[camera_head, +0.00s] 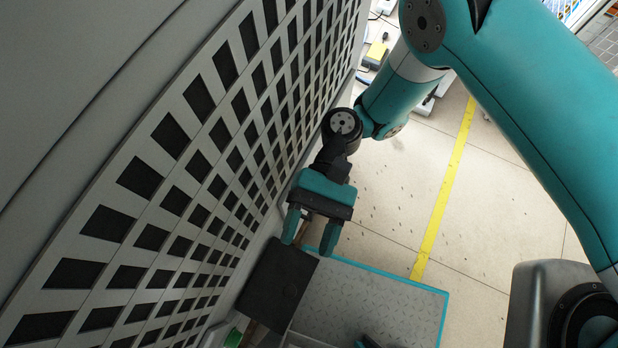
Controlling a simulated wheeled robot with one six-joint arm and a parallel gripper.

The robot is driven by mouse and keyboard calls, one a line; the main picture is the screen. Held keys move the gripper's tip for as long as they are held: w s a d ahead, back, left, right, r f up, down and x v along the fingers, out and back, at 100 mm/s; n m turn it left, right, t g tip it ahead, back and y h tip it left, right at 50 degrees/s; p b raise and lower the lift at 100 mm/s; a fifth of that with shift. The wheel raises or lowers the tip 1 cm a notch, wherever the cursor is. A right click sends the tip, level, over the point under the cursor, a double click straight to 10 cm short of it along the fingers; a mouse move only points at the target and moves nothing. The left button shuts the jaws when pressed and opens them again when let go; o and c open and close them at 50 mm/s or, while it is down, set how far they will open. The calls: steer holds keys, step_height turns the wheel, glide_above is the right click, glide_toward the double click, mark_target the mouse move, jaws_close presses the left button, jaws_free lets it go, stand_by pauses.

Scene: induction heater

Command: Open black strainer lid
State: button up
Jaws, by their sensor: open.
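The black strainer lid (277,284) is a flat dark square plate at the lower middle, beside the foot of the grille panel. It looks shut and lies about level. My gripper (309,245) has teal fingers and points down at the lid's far edge. The fingers are apart, with a thin brownish part showing between them. I cannot tell whether the fingertips touch the lid. What lies under the lid is hidden.
A tall grey grille panel (185,170) fills the left side, close to my gripper. A grey metal platform (385,300) with a teal rim lies right of the lid. Open tiled floor with a yellow line (447,190) lies to the right.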

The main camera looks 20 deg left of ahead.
step_height(320, 180, up, 7)
steer(key=p, duration=0.5)
steer(key=shift+p, duration=0.4)
steer(key=shift+s, duration=0.1)
